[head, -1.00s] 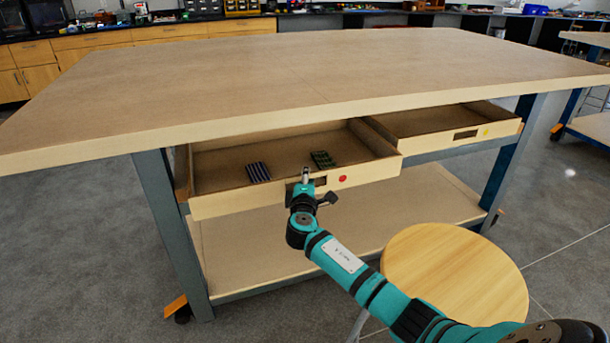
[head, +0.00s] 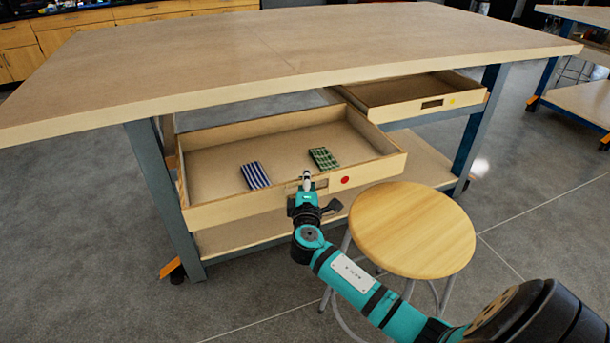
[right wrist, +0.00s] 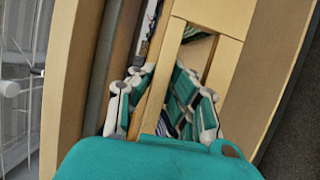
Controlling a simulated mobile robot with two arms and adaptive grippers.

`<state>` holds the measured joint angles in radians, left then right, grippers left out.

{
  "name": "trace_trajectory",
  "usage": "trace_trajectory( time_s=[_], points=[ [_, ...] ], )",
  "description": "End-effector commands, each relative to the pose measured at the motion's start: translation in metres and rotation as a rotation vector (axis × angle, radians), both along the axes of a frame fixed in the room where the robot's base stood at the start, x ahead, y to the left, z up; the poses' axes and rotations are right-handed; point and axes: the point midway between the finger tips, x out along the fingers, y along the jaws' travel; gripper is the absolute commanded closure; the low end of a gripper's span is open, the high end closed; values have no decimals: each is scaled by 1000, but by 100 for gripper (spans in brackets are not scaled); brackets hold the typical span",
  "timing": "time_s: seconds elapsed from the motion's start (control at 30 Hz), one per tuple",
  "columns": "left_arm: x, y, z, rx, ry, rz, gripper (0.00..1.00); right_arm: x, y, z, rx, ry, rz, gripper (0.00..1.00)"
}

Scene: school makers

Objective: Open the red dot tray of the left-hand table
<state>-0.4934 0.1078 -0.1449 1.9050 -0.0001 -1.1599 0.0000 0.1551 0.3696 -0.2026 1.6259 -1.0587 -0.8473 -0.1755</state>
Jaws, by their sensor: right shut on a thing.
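The red dot tray (head: 230,212) is a wooden drawer under the table, marked by a red dot (head: 345,180) on its front. It is pulled well out past the table edge. My right gripper (head: 307,182) is at the handle slot in the tray's front, just left of the red dot, and is shut on the tray front. The right wrist view shows its fingers (right wrist: 160,100) on both sides of the wooden front board (right wrist: 158,85). A blue striped cloth (head: 255,175) and a green checked cloth (head: 323,158) lie in the tray. My left gripper is not in view.
A yellow dot tray (head: 420,106) to the right also stands partly out. A round wooden stool (head: 412,228) stands close to the red dot tray's right front corner, beside my right arm. Open grey floor (head: 80,215) lies left of the table.

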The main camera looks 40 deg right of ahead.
Motion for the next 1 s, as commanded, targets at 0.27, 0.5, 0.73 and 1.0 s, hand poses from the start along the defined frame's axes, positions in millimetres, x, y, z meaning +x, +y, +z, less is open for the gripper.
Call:
trace_trajectory(
  time_s=[0.27,0.5,0.73,1.0],
  points=[
    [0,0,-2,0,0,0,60,-1,1,1,-4,-1,1,100],
    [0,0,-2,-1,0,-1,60,-1,1,1,-4,-1,1,80],
    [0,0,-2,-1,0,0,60,-1,0,1,-2,-1,1,75],
    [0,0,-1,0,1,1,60,-19,14,-1,1,0,3,75]
  ],
)
